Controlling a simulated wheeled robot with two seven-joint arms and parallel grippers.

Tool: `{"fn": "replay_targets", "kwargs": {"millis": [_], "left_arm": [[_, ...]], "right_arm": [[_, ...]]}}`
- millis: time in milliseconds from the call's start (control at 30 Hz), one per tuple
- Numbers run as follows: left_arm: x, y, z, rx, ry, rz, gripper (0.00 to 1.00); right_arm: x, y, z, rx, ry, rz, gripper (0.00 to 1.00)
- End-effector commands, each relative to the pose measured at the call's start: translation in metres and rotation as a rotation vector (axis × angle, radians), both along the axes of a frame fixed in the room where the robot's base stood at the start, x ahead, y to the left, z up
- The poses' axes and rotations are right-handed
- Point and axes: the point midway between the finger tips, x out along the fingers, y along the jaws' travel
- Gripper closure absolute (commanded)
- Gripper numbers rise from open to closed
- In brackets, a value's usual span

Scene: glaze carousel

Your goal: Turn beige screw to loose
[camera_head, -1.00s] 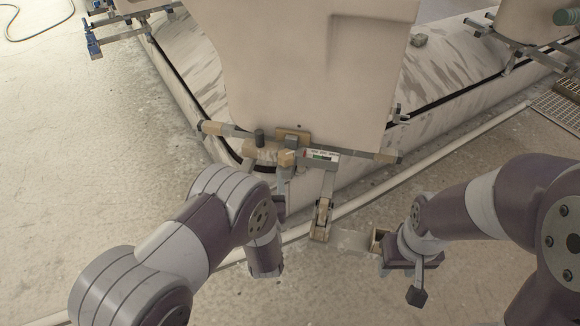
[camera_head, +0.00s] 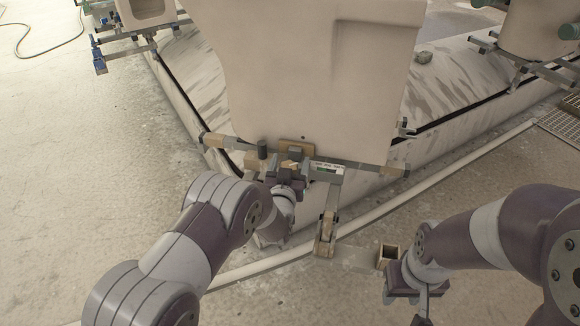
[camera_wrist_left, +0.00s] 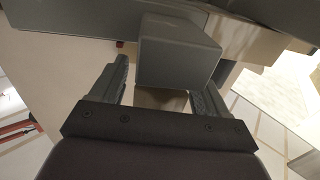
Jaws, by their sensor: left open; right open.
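The beige screw (camera_head: 291,164) shows only in part at the middle of the fixture below the large beige panel, behind my left gripper. My left gripper (camera_head: 289,180) is open just in front of it. In the left wrist view the open fingers (camera_wrist_left: 163,92) stand on either side of the lower part of a grey block (camera_wrist_left: 178,52), with a small beige surface (camera_wrist_left: 158,98) below the block. I cannot tell whether the fingers touch anything. My right gripper (camera_head: 408,296) is open and empty at the lower right, away from the fixture.
The large beige panel (camera_head: 310,75) hangs over the fixture's crossbar (camera_head: 365,165). A hinged bracket (camera_head: 325,235) hangs below, and an open square tube (camera_head: 389,254) lies near my right gripper. Bare floor lies left.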

Motion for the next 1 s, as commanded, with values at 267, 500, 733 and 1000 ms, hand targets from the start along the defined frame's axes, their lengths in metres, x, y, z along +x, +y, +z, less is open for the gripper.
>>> {"fn": "replay_targets", "kwargs": {"millis": [267,500,733,1000], "left_arm": [[-0.0004,-0.0002,0.0001,0.000,0.000,0.000,0.76],[-0.0001,-0.0001,0.0004,-0.001,-0.001,0.084,0.76],[-0.0004,0.0022,0.0002,-0.001,0.000,0.137,0.76],[-0.0005,0.0024,0.0000,-0.001,0.000,0.136,0.24]], "right_arm": [[0.0000,0.0000,0.0003,0.000,0.000,0.000,0.57],[0.0000,0.0000,0.0020,0.000,0.000,0.000,0.57],[0.0000,0.0000,0.0020,0.000,0.000,0.000,0.57],[0.0001,0.0000,0.0020,0.000,0.000,0.000,0.57]]}}
